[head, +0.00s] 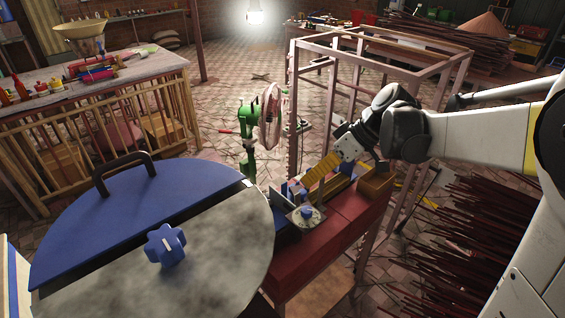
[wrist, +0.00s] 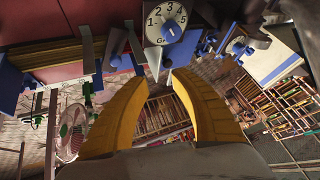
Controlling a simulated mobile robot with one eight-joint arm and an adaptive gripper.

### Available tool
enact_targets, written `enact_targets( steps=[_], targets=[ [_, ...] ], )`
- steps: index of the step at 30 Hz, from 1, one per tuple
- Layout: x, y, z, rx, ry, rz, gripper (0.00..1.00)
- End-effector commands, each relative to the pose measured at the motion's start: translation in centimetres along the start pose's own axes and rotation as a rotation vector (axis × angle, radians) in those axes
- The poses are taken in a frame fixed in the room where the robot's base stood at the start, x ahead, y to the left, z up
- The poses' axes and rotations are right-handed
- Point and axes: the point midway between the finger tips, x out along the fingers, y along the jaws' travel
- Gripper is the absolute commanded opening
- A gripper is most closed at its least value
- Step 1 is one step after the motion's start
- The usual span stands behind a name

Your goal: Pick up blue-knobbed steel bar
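My gripper (wrist: 157,85) is open, its two yellow fingers apart with nothing held between them. In the head view my gripper (head: 308,187) reaches down over the red bench, at the small machine. In the wrist view a grey steel bar (wrist: 136,46) lies just beyond the fingertips, with small blue parts close by; a blue knob (wrist: 116,61) shows at its left. I cannot tell for certain which blue part belongs to the bar. In the head view grey metal pieces (head: 283,198) show beside the fingertips, partly hidden. No finger is clearly touching the bar.
A numbered dial with a blue pointer (wrist: 172,33) sits right by the bar. The red bench (head: 330,235) carries the machine. A large drum with a blue half lid (head: 110,215) fills the near left. A tall metal frame (head: 296,100) stands behind; dark stick bundles (head: 480,240) lie right.

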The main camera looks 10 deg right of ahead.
Motion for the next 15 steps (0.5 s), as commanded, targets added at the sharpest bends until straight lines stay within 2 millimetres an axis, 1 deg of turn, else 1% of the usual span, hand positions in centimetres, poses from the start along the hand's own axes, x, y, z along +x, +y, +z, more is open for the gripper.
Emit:
enact_targets(
  steps=[1,5,6,9,12,15],
  targets=[
    [0.4,2.0,-0.4,-0.051,0.028,-0.043,0.29],
    [1.5,6.1,-0.6,-0.233,0.131,-0.163,0.29],
    [1.9,7.4,-0.4,-0.292,0.17,-0.194,0.29],
    [2.7,10.2,0.6,-0.442,0.273,-0.257,0.29],
    [3.3,12.3,2.0,-0.569,0.366,-0.294,0.29],
    [3.8,13.7,3.3,-0.667,0.44,-0.313,0.29]
  ],
)
